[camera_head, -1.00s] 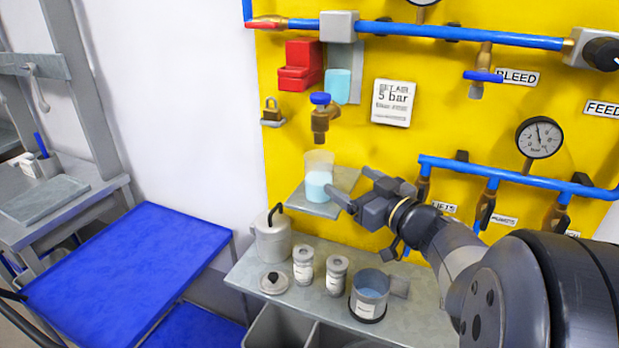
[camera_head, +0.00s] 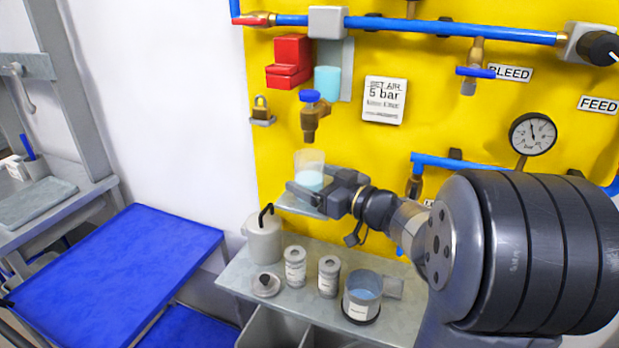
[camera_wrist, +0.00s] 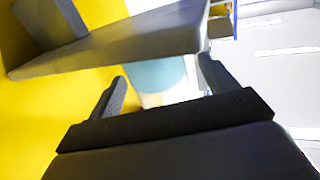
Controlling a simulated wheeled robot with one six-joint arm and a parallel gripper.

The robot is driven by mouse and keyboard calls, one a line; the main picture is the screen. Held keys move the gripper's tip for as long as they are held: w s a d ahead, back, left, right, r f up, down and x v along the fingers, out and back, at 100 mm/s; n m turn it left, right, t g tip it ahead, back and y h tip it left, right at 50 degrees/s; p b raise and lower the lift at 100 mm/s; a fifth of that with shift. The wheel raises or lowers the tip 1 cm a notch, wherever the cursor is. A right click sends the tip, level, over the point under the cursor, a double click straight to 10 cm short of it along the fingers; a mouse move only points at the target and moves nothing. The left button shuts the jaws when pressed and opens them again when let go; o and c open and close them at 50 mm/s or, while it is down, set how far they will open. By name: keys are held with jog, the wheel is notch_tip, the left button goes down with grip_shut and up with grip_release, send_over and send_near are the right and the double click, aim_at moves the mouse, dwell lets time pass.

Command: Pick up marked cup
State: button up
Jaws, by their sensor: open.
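A clear cup (camera_head: 310,160) with light blue contents stands upright on a small grey shelf (camera_head: 288,203) on the yellow panel, below a brass tap. Any mark on it is too small to tell. My gripper (camera_head: 311,187) is at the cup's front right, its near finger covering part of the cup's lower half. In the wrist view the fingers are apart, and the blue of the cup (camera_wrist: 160,76) shows in the gap of my gripper (camera_wrist: 161,72). The shelf (camera_wrist: 110,48) crosses above the fingers there. I cannot tell whether a finger touches the cup.
A brass tap with blue handle (camera_head: 311,115) hangs above the cup. Below, a grey bench (camera_head: 232,281) holds a metal can (camera_head: 264,241), two labelled jars, a lid and a labelled mug (camera_head: 358,307). A blue table (camera_head: 125,265) at left is clear.

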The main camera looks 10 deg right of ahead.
aim_at(302, 174)
jog(key=shift+x, duration=1.6)
jog(key=shift+c, duration=0.2)
jog(key=c, duration=1.1)
